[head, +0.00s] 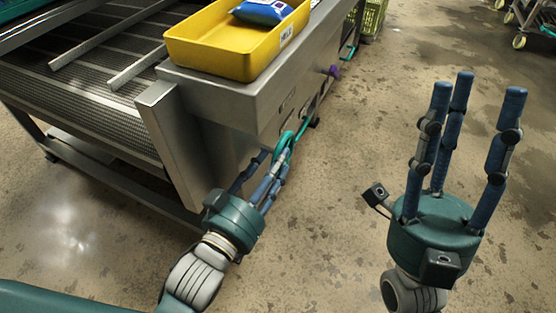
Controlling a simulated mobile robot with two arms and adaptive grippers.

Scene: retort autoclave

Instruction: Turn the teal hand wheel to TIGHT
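The teal hand wheel (304,128) is on the side face of the steel conveyor frame and is seen nearly edge-on. My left gripper (276,165) is at the wheel, with its blue fingers beside or around the near part of the rim. The fingers overlap the rim, and I cannot tell whether they grip it. Any TIGHT marking is not readable from here. My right gripper (473,105) is raised over the floor at the right, its three fingers spread and empty, away from the wheel.
A yellow bin (209,53) with a blue packet (263,11) stands on the steel housing (226,100) above the wheel. A purple knob (334,71) is farther along the same face. A mesh conveyor (101,85) lies at left. The floor at right is clear near me.

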